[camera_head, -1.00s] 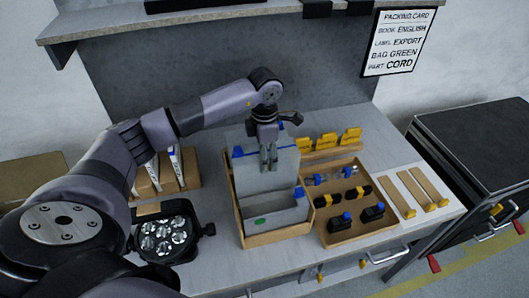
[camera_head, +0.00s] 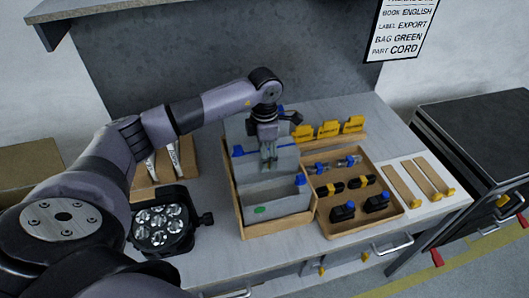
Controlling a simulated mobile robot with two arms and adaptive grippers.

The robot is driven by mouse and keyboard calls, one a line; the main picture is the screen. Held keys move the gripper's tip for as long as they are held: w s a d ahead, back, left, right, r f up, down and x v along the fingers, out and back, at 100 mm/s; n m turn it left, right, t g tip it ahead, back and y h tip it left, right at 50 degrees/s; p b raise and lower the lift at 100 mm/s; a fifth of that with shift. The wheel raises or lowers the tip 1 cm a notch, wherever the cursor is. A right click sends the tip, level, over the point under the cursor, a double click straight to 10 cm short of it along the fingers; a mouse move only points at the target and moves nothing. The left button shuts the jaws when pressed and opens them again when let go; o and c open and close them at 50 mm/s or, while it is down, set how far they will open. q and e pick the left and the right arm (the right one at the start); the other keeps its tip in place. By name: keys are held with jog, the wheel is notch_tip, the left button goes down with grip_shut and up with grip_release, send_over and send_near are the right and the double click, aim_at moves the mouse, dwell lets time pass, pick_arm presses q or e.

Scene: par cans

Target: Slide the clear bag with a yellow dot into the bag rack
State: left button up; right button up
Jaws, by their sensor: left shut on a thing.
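My left gripper (camera_head: 268,166) is shut on a clear bag (camera_head: 238,166) with a blue strip across it. The bag is upright, at the back part of the wooden bag rack (camera_head: 280,227). Its lower part is behind the front bag, so I cannot tell how deep it sits. No yellow dot shows on it. Another clear bag (camera_head: 285,205) with a green dot (camera_head: 260,210) and a blue clip stands at the front of the rack. My right gripper is not in view.
A wooden tray (camera_head: 347,229) with several blue, yellow and black parts stands right of the rack. Yellow tabs (camera_head: 328,130) stand behind it. A black lamp (camera_head: 159,226) with several lenses lies left. A packing card (camera_head: 398,30) reads BAG GREEN.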

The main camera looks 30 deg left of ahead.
pick_arm(q)
jog(key=o, duration=1.1)
jog(key=shift+o, duration=0.2)
notch_tip(320, 180, up, 12)
dwell(0.5)
